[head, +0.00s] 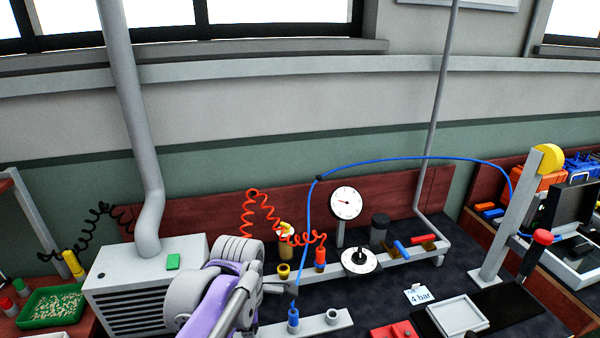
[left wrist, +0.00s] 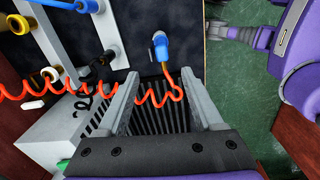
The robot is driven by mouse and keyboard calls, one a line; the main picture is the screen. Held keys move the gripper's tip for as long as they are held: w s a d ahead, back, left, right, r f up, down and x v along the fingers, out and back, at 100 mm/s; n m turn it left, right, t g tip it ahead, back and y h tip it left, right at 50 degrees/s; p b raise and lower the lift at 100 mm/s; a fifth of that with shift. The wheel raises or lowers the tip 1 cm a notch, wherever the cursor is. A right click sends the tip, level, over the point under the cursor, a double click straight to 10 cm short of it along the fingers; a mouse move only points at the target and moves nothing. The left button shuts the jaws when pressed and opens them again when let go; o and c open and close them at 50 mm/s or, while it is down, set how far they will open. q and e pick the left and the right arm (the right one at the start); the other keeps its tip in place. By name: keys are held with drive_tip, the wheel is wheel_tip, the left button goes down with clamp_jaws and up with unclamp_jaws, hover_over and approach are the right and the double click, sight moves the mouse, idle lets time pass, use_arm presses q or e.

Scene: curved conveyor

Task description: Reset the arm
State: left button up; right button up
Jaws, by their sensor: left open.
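My left arm reaches in low at the centre of the head view, in front of the grey vented box (head: 150,285). In the left wrist view my left gripper (left wrist: 158,88) is open, its two grey fingers apart with nothing held. A coiled orange hose (left wrist: 80,92) passes across the view by the fingers, with the box's slots beyond. A blue fitting (left wrist: 161,48) stands on the bench just past the fingertips. At the upper right of the wrist view is part of another purple arm of mine with a grey end (left wrist: 235,33); its jaws are unclear.
A pressure gauge (head: 346,203) and white dial (head: 360,260) stand on the bench rail, with a "4 bar" card (head: 420,294) to the right. A blue hose (head: 400,159) arches to a grey post (head: 512,215). A green tray (head: 52,306) is at far left.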

use_arm(q)
drive_tip(key=s+a+f+m+t, duration=0.2)
drive_tip(key=s+m, duration=0.4)
drive_tip(key=m, duration=0.4)
drive_tip(key=s+a+f+m+t+p, duration=0.1)
drive_tip(key=s+a+f+m+t, duration=0.2)
drive_tip(key=s+m, duration=0.4)
wheel_tip(320, 180, down, 3)
drive_tip(key=a+m, duration=0.1)
drive_tip(key=m, duration=0.2)
drive_tip(key=shift+s+a+r, duration=0.15)
drive_tip(key=shift+s+r, duration=0.05)
